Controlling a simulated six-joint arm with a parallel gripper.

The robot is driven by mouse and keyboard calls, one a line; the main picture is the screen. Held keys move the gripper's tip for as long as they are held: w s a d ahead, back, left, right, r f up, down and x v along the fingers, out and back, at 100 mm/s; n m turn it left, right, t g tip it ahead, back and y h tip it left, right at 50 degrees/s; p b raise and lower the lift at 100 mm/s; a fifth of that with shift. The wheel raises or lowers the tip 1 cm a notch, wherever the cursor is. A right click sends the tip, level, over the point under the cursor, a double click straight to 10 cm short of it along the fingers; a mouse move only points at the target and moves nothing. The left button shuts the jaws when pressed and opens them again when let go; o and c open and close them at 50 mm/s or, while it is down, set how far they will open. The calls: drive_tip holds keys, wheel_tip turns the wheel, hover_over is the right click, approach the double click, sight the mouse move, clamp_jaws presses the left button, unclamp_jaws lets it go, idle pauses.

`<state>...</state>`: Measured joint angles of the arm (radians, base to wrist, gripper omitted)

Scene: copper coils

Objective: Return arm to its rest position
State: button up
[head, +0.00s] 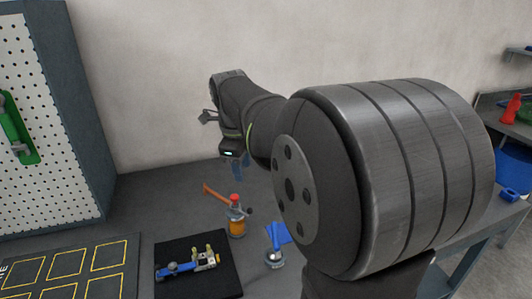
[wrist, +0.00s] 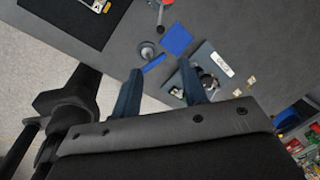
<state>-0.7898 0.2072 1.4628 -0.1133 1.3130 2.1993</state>
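My arm reaches over the grey workbench (head: 140,205), its large round dark joint filling the right half of the head view. My gripper (head: 237,170) hangs above the bench toward the wall. In the wrist view its two blue fingers (wrist: 160,68) are well apart, with bench surface showing between them and nothing held. No copper coil is clearly recognisable.
An orange bottle with a red cap (head: 236,222) stands by a wooden-handled hammer (head: 216,194). A black mat (head: 222,284) bears a blue clamp-like tool (head: 178,269). A yellow-marked board (head: 80,252) lies left, below a pegboard (head: 32,110). A labelled plate (wrist: 213,58) lies near the right finger.

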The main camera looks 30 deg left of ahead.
sight(250, 209)
drive_tip(key=w+f, duration=0.1)
drive_tip(key=f, duration=0.4)
drive_tip(key=w+f, duration=0.1)
drive_tip(key=f, duration=0.5)
drive_tip(key=w+f, duration=0.1)
drive_tip(key=f, duration=0.5)
drive_tip(key=shift+w+a+f, duration=0.1)
drive_tip(key=shift+w+a, duration=0.05)
drive_tip(key=shift+a, duration=0.15)
drive_tip(key=s+r, duration=0.3)
drive_tip(key=r, duration=1.5)
drive_tip(key=w+f, duration=0.1)
drive_tip(key=f, duration=0.4)
drive_tip(key=w+f, duration=0.1)
drive_tip(key=f, duration=0.5)
drive_tip(key=w+f, duration=0.1)
drive_tip(key=f, duration=0.5)
drive_tip(key=shift+f, duration=0.25)
drive_tip(key=shift+w+f, duration=0.15)
drive_tip(key=shift+f, duration=0.2)
drive_tip(key=shift+w+d+r+n, duration=0.1)
drive_tip(key=shift+w+n, duration=0.2)
drive_tip(key=shift+n, duration=0.35)
drive_tip(key=shift+w+d+n, duration=0.1)
drive_tip(key=shift+w+n, duration=0.15)
drive_tip(key=shift+n, duration=0.4)
